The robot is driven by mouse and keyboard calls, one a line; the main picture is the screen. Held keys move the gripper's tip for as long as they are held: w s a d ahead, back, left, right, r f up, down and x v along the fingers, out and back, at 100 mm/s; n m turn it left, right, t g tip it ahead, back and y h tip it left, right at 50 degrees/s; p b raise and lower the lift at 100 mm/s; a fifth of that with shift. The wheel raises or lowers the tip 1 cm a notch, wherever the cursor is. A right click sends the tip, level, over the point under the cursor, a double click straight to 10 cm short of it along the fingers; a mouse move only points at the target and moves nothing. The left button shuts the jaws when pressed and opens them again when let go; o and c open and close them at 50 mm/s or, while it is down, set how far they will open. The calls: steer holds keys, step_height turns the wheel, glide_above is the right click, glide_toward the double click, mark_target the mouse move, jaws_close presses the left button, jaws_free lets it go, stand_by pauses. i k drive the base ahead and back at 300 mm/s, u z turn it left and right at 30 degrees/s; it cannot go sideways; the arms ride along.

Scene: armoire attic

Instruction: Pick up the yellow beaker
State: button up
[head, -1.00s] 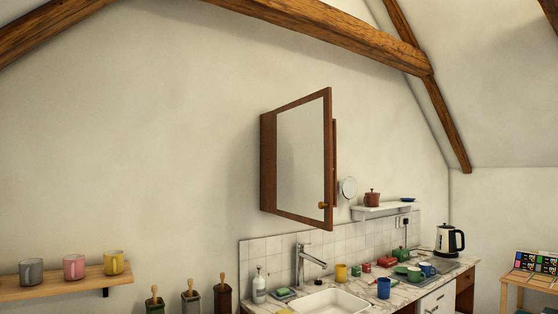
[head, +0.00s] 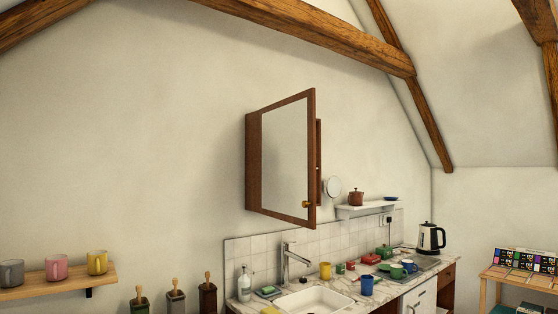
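A yellow cup (head: 325,271) stands upright on the marble counter, just right of the tap and behind the basin. It looks like a plain beaker, but it is too small to tell whether it has a handle. A second yellow vessel, a mug with a handle (head: 97,262), stands at the right end of the wooden wall shelf at the left. My gripper is not in view.
The counter (head: 340,304) holds a sink (head: 312,300), a tap (head: 287,262), a blue cup (head: 367,285), a red item (head: 371,259), green cups and a kettle (head: 431,237). An open mirror cabinet (head: 282,160) hangs above. Pink (head: 56,267) and grey mugs (head: 11,273) share the wooden shelf (head: 60,285).

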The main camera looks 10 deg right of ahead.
mark_target(326, 267)
steer(key=z, duration=0.05)
steer(key=i, duration=0.9)
steer(key=u, duration=0.15)
steer(key=k, duration=0.9)
steer(key=z, duration=0.15)
steer(key=i, duration=0.45)
